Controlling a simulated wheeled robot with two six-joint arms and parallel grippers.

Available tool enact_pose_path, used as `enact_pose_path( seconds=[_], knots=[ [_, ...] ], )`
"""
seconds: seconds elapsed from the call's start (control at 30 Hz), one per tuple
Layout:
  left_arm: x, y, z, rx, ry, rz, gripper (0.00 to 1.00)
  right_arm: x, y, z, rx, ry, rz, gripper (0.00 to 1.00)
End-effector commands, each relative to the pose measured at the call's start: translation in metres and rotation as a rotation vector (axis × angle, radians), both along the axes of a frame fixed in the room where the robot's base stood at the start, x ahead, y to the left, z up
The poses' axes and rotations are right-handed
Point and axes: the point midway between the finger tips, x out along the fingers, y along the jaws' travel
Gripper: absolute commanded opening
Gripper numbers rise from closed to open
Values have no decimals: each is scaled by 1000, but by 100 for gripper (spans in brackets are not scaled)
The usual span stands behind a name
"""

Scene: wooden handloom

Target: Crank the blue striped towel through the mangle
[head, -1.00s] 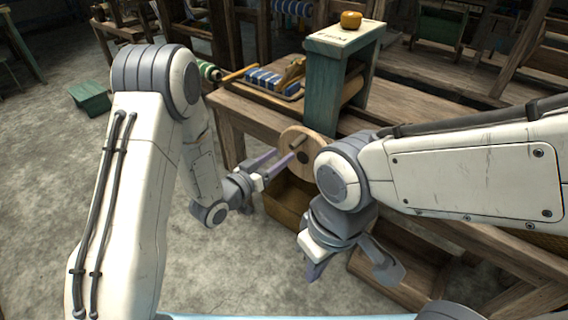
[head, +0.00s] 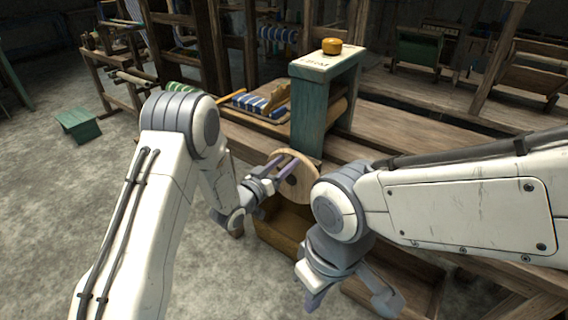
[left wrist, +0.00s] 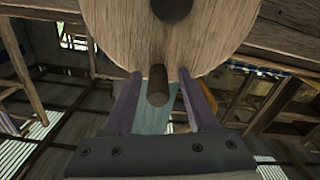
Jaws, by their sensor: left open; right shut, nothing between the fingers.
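The blue and white striped towel (head: 262,107) lies on the bench at the left side of the green mangle frame (head: 311,117). The round wooden crank disc (head: 308,186) is on the mangle's near side; it also fills the top of the left wrist view (left wrist: 215,30). My left gripper (head: 288,165) is open at the disc's face. In the left wrist view its purple fingers (left wrist: 157,92) stand on either side of the wooden crank peg (left wrist: 157,77), with gaps visible. My right gripper (head: 350,296) hangs low in front of the bench, shut and empty.
A brown bin (head: 283,235) is below the disc. A green stool (head: 78,123) stands on the floor at the left. Loom frames fill the back.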

Motion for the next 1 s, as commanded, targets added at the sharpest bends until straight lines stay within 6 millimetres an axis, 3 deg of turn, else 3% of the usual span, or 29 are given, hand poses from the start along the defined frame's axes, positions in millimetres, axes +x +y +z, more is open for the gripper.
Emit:
enact_pose_path(
  seconds=[0.2,0.3,0.37,1.0],
  knots=[
    [0,-2,0,0,0,-2,58,0,0,0,0,0,0,0],
    [0,-2,0,0,0,-2,20,0,0,0,0,0,0,0],
    [0,-2,0,0,0,-2,0,0,0,0,0,0,0,0],
    [0,-1,0,0,0,0,0,0,0,0,0,0,0,0]
  ],
)
